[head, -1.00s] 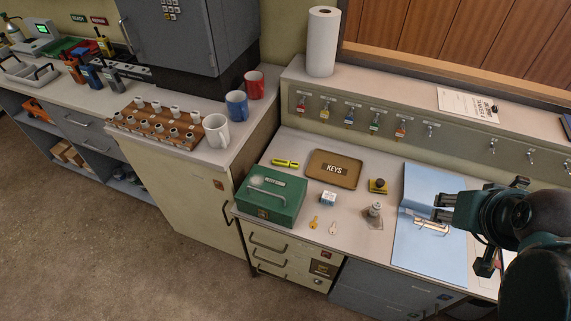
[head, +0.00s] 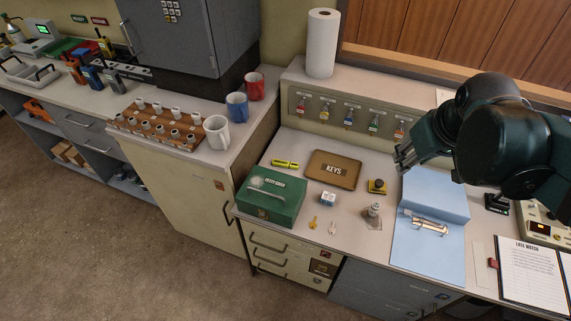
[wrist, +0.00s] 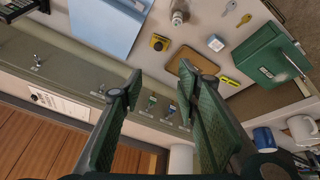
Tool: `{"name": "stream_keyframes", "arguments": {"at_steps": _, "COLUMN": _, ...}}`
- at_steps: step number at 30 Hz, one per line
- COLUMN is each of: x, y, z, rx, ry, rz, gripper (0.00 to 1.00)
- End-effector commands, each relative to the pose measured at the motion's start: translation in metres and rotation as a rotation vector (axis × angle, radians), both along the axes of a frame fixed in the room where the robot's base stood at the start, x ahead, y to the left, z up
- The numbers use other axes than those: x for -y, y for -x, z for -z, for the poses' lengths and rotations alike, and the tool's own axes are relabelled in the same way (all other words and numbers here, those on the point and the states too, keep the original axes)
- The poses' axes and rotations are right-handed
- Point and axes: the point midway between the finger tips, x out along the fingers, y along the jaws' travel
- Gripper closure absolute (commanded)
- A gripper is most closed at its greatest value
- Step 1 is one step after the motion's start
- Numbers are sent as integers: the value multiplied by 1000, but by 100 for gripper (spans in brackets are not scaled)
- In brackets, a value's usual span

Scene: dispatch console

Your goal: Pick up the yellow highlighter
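The yellow highlighter (head: 285,164) lies on the desk behind the green petty cash box (head: 270,195) and left of the brown KEYS tray (head: 333,169). In the wrist view the highlighter (wrist: 229,81) lies between the tray (wrist: 188,71) and the green box (wrist: 268,54), beyond my right fingertip. My gripper (head: 403,160) is above the back of the desk, near the key hooks, to the right of the tray and well apart from the highlighter. In the wrist view its two fingers (wrist: 164,90) are spread with nothing between them.
A blue folder (head: 429,245), a yellow-and-black object (head: 377,187), a small box (head: 328,198), two keys (head: 313,222) and a stamp-like object (head: 373,212) lie on the desk. Mugs (head: 216,132) stand on the counter to the left. The key panel (head: 340,118) rises behind.

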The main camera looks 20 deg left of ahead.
Motion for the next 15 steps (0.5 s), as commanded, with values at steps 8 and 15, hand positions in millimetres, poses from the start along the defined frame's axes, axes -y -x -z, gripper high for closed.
{"name": "stream_keyframes", "arguments": {"at_steps": 8, "x": -41, "y": -34, "z": 5, "rx": -43, "ry": 46, "rz": -140, "gripper": 68}}
{"name": "stream_keyframes", "arguments": {"at_steps": 15, "x": -79, "y": -60, "z": 16, "rx": -81, "ry": 85, "rz": -262, "gripper": 68}}
